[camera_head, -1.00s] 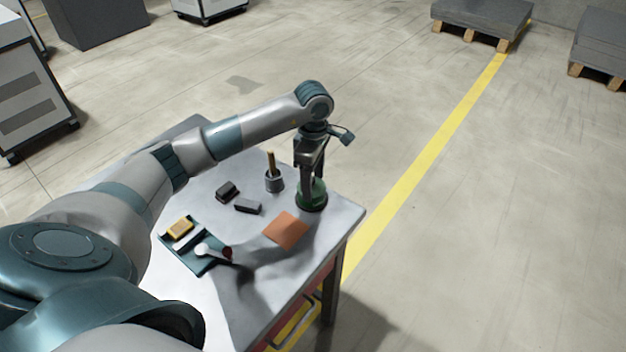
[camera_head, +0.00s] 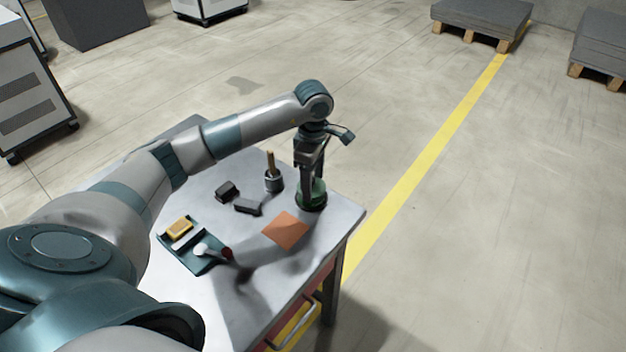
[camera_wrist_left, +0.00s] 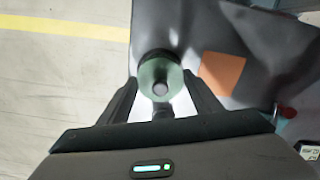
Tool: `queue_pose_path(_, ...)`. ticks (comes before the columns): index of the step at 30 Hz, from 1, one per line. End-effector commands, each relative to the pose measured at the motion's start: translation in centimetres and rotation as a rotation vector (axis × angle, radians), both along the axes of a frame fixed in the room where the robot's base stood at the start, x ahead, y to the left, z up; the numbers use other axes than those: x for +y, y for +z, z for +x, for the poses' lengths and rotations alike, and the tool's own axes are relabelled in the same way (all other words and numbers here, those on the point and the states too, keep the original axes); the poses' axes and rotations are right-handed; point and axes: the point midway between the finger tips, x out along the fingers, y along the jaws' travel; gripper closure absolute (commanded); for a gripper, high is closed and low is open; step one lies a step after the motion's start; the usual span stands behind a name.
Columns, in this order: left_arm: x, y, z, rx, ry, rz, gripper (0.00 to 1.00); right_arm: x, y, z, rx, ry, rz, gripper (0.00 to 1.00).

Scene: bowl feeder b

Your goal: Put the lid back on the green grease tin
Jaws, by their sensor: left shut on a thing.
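My left gripper (camera_head: 312,184) points down at the green grease tin (camera_head: 314,203) near the table's far right corner. In the left wrist view, my left gripper (camera_wrist_left: 160,82) has its fingers on either side of a round green lid (camera_wrist_left: 149,75) with a grey knob in the middle. It is shut on the lid. A dark round shape shows just behind the lid's edge, probably part of the tin. The lid is over the tin; I cannot tell whether it touches the rim, as the fingers hide it. My right gripper is not in view.
On the table (camera_head: 330,222), an orange square (camera_head: 285,231) lies close in front of the tin. A grey pot with a wooden-handled tool (camera_head: 273,181) and two dark blocks (camera_head: 248,207) stand to its left. A dark tray (camera_head: 205,264) with small items lies nearer me.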

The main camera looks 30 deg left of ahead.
Motion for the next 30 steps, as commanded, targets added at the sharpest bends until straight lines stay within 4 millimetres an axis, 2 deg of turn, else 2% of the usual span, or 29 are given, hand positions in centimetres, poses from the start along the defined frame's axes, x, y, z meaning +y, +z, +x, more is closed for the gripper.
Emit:
queue_pose_path(7,0.02,0.03,0.01,0.0,0.0,0.0,0.63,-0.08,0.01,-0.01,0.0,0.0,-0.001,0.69)
queue_pose_path(8,0.02,0.03,0.01,0.0,0.0,0.0,0.39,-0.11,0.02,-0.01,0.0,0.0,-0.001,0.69)
queue_pose_path(10,0.02,0.03,0.01,0.0,0.0,0.0,0.22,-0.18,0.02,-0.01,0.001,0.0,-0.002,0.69)
queue_pose_path(11,0.02,0.03,0.01,0.0,0.0,0.0,0.2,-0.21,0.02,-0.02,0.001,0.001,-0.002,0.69)
queue_pose_path(17,0.02,0.02,0.01,0.0,0.0,0.0,0.2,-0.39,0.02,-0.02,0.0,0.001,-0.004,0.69)
queue_pose_path(19,0.02,0.01,0.0,0.0,0.0,0.0,0.03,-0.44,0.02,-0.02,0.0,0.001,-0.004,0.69)
queue_pose_path(30,0.02,0.12,0.01,0.0,0.0,0.0,0.01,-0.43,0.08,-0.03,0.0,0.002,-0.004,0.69)
